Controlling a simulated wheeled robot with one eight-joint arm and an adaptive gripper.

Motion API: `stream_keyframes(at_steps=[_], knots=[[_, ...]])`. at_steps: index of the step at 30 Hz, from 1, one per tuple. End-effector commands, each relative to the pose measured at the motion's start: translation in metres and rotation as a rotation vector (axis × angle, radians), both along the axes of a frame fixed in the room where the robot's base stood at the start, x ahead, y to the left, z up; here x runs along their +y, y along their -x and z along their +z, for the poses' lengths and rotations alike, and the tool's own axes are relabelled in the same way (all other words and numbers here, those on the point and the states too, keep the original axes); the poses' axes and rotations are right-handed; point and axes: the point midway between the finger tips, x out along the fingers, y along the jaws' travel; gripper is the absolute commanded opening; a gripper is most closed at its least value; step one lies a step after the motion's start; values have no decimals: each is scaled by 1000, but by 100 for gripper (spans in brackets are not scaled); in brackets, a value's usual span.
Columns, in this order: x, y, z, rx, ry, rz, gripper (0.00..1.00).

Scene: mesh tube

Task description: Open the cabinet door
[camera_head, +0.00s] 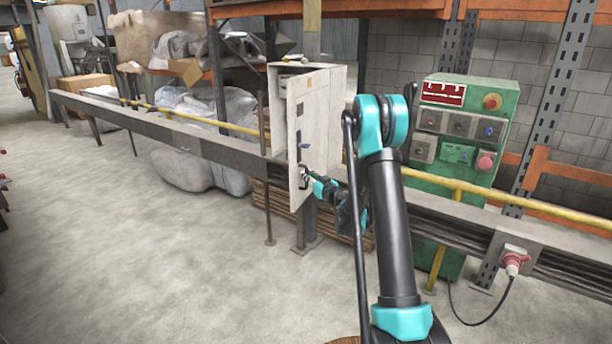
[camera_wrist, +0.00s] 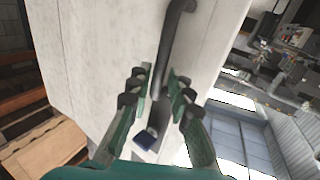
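The pale cabinet (camera_head: 322,110) stands at the long rail in the middle of the head view. Its pale door face (camera_wrist: 95,45) fills much of the wrist view. A dark bar handle (camera_wrist: 177,22) runs down that face, and its lower end lies between my fingertips. My gripper (camera_wrist: 160,90) has one finger on each side of the handle; I cannot tell whether they press on it. In the head view my gripper (camera_head: 308,180) is at the cabinet's lower left edge. A small blue piece (camera_wrist: 147,138) sits on the face below the handle.
A long grey rail (camera_head: 180,135) with a yellow pipe runs past the cabinet. A green control box (camera_head: 460,120) with buttons stands to the right. Wrapped bundles (camera_head: 190,160) lie behind the rail. The concrete floor (camera_head: 170,270) in front is clear.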

Motion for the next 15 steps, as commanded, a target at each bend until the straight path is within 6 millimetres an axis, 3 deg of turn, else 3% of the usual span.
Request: stream_keyframes(at_steps=[9, 15], knots=[[-20, 44, 0, 0, 0, 1, 20], [-24, 52, 0, 0, 0, 1, 20]])
